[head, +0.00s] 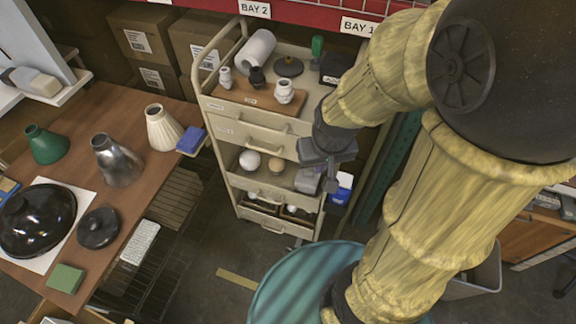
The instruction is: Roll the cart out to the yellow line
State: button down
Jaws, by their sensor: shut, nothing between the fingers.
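The cart (225,172) is a beige cart with drawers and an open middle shelf. It stands upright under the bay signs, at the back centre. Its tubular handle (217,42) rises at the upper left. A short yellow line (238,279) lies on the grey floor in front of the cart, apart from it. My gripper (331,186) is shut and empty, pointing down at the cart's right front side. I cannot tell whether it touches the cart. My padded yellow arm hides part of the cart's right side.
The cart carries a wooden board with sockets (248,96), a white roll (256,48) and bulbs (250,160). A brown table (118,192) with lampshades stands left, beside a wire rack (178,205). A teal round top (290,285) stands front right of the line.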

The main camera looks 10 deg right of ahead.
dwell(0.3)
jog(key=c, duration=1.6)
grip_release()
jog(key=shift+w, duration=0.1)
jog(key=shift+c, duration=0.2)
jog(key=shift+w+a, duration=0.1)
jog(key=shift+a, duration=0.15)
jog(key=shift+s, duration=0.2)
